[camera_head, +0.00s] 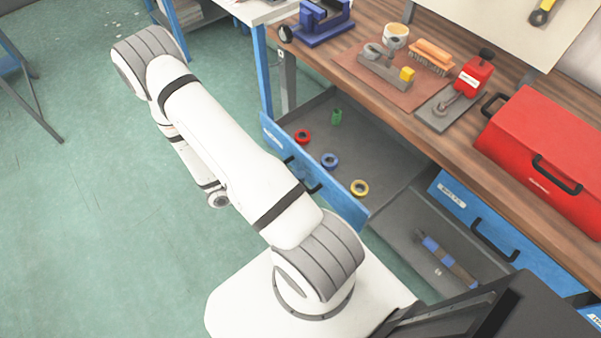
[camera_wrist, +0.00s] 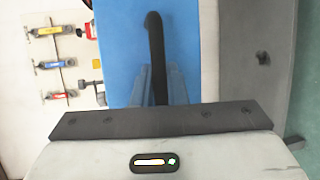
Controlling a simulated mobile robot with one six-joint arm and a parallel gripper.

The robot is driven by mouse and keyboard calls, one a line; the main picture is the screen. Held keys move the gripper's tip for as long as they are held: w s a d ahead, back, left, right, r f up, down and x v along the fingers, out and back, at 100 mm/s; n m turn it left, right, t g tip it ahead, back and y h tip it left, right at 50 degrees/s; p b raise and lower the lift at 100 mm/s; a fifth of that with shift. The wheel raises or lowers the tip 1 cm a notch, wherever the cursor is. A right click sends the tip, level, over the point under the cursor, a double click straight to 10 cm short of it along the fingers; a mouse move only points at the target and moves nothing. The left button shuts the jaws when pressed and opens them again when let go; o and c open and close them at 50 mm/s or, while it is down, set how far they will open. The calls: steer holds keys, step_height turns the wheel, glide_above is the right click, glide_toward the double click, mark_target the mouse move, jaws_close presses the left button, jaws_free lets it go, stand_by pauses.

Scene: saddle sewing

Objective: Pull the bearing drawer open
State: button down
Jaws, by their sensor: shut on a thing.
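An open drawer (camera_head: 378,150) with a blue front and grey inside stands out from the workbench in the head view. Its label is too small to read, so I cannot confirm that it is the bearing drawer. Its black handle (camera_head: 313,188) is partly behind my arm. My arm hides the gripper in the head view.
Another blue front (camera_head: 460,200) with a black handle is at the right. A grey tray (camera_head: 400,235) below holds a blue-handled tool (camera_head: 445,258). A red toolbox (camera_head: 545,150), a vise (camera_head: 320,22) and other tools stand on the bench. Green floor (camera_head: 90,200) is clear at left.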

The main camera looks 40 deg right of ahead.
steer(key=shift+w, duration=0.15)
steer(key=c, duration=1.5)
jaws_free()
steer(key=shift+o, duration=0.2)
steer(key=b+v, duration=0.1)
steer(key=v, duration=0.6)
steer(key=shift+a, duration=0.35)
steer(key=shift+w+r, duration=0.1)
steer(key=s+a+r+n+t+y, duration=0.1)
steer(key=a+r+t+y, duration=0.1)
steer(key=r+y, duration=0.3)
steer(key=s+a+r+n+t+y, duration=0.1)
steer(key=a+r+t+y, duration=0.2)
steer(key=r, duration=1)
steer(key=s+a+r+n+t+y, duration=0.1)
steer(key=a+r+t+y, duration=0.2)
steer(key=r+y, duration=0.3)
step_height(320, 180, up, 3)
steer(key=shift+a+r+n+t+y, duration=0.15)
steer(key=shift+n+t+y, duration=0.25)
steer(key=shift+t, duration=0.1)
